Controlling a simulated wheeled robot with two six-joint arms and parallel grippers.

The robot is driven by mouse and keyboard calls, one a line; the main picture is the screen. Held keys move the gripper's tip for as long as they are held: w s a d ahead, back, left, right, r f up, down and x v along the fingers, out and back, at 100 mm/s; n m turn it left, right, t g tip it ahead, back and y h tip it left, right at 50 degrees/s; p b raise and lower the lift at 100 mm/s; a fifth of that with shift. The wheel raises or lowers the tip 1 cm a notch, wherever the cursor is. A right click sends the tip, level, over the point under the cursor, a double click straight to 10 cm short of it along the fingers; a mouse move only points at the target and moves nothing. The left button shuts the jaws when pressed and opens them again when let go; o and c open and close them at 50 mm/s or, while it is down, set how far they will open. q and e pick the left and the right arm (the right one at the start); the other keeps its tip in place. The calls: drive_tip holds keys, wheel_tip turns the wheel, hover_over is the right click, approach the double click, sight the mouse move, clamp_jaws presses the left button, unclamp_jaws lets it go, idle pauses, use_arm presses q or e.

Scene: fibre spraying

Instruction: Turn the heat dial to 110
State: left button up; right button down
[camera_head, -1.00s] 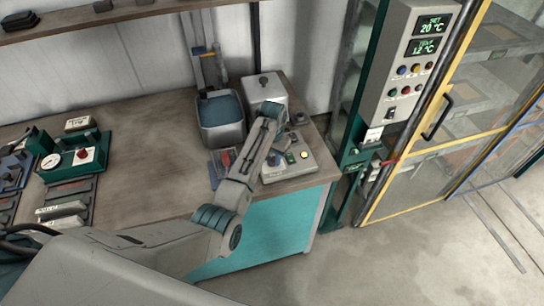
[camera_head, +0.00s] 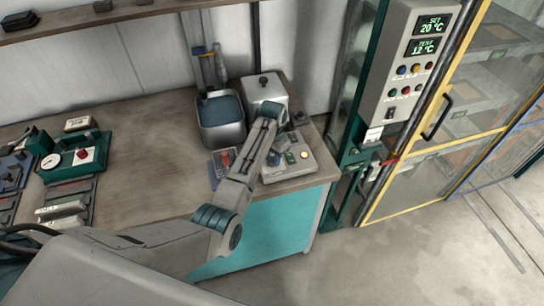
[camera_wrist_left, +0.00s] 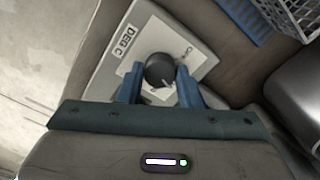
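The heat dial (camera_wrist_left: 160,70) is a round dark knob with a pale pointer mark, seen in the left wrist view. It sits on a light grey control face (camera_wrist_left: 118,72) with a "DEG C" label. My left gripper (camera_wrist_left: 159,71) has its two blue fingers on either side of the dial, with a narrow gap showing at each side. In the head view, the control box (camera_head: 298,170) stands at the bench's right end, with a yellow button. My left forearm covers part of it and my fingers are hard to make out there. My right gripper is not in view.
A grey tub (camera_head: 221,132) and a lidded box (camera_head: 264,88) stand behind my forearm. A green unit with a gauge (camera_head: 75,160) is on the left of the bench (camera_head: 140,150). A cabinet panel (camera_head: 410,65) reads 20 °C on its upper display.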

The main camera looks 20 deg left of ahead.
sight(272, 159)
use_arm(q)
drive_tip(key=o, duration=0.3)
drive_tip(key=shift+o, duration=0.2)
drive_tip(key=shift+r, duration=0.1)
drive_tip(key=shift+w+r, duration=0.1)
drive_tip(key=shift+r, duration=0.3)
wheel_tip(272, 159, up, 10)
drive_tip(key=b, duration=0.2)
drive_tip(key=shift+b, duration=0.3)
drive_tip(key=shift+f, duration=0.15)
